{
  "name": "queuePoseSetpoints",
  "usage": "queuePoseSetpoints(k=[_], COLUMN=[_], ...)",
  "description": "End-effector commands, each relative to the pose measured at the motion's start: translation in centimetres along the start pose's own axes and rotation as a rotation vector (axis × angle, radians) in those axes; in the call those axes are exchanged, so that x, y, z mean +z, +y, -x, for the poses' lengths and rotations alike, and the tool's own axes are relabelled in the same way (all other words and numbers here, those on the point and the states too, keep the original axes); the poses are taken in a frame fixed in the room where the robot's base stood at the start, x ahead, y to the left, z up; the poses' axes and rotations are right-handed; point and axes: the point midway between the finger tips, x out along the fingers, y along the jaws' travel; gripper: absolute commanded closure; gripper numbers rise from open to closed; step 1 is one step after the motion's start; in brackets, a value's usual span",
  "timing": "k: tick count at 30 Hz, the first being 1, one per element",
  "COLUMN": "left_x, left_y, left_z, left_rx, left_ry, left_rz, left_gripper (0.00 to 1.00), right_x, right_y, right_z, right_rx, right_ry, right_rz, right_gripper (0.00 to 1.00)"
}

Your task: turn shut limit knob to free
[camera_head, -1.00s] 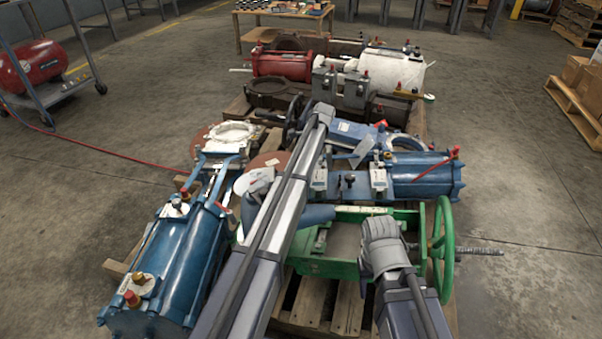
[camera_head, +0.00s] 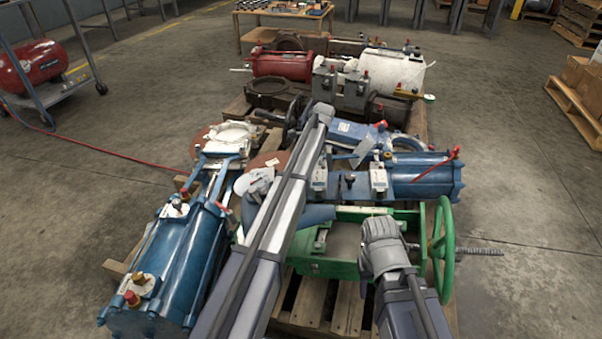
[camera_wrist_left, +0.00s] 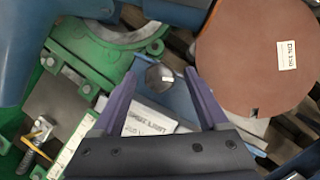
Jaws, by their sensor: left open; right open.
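In the left wrist view, a small dark grey faceted knob (camera_wrist_left: 160,77) sits on a blue surface. A white plate (camera_wrist_left: 150,113) with printed lettering, seen upside down and partly legible as "LIMIT", lies just below it. My left gripper (camera_wrist_left: 161,75) is open; its two purple fingers point at the knob, one on either side in the picture. I cannot tell whether they touch it. In the head view my left arm hides this spot. My right gripper (camera_head: 382,228) is over the green valve frame, apart from the knob; its fingers are hard to make out.
A green valve frame (camera_head: 345,270) with a handwheel (camera_head: 443,250) stands at the front of the pallet. Blue actuators lie at the left (camera_head: 170,265) and right (camera_head: 430,177). A brown disc (camera_wrist_left: 245,60) lies right of the knob.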

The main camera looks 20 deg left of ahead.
Motion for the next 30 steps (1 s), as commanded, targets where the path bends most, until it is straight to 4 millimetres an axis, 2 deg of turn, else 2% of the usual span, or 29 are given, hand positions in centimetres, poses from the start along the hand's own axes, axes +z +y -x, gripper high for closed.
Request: queuePoseSetpoints(k=[8, 22, 30], left_x=[0.1, 0.2, 0.0], left_y=[0.0, 0.0, 0.0], left_z=[1.1, 7.2, 7.8], left_rx=[0.000, 0.000, 0.000], left_ry=[0.000, 0.000, 0.000], left_rz=[0.000, 0.000, 0.000], left_gripper=[0.23, 0.23, 0.23], right_x=[0.1, 0.4, 0.4], right_y=[0.1, 0.7, 0.7], right_z=[1.0, 6.6, 7.2], right_rx=[0.000, 0.000, 0.000], right_ry=[0.000, -0.003, -0.004], right_rz=[0.000, 0.000, 0.000], right_gripper=[0.50, 0.50, 0.50])
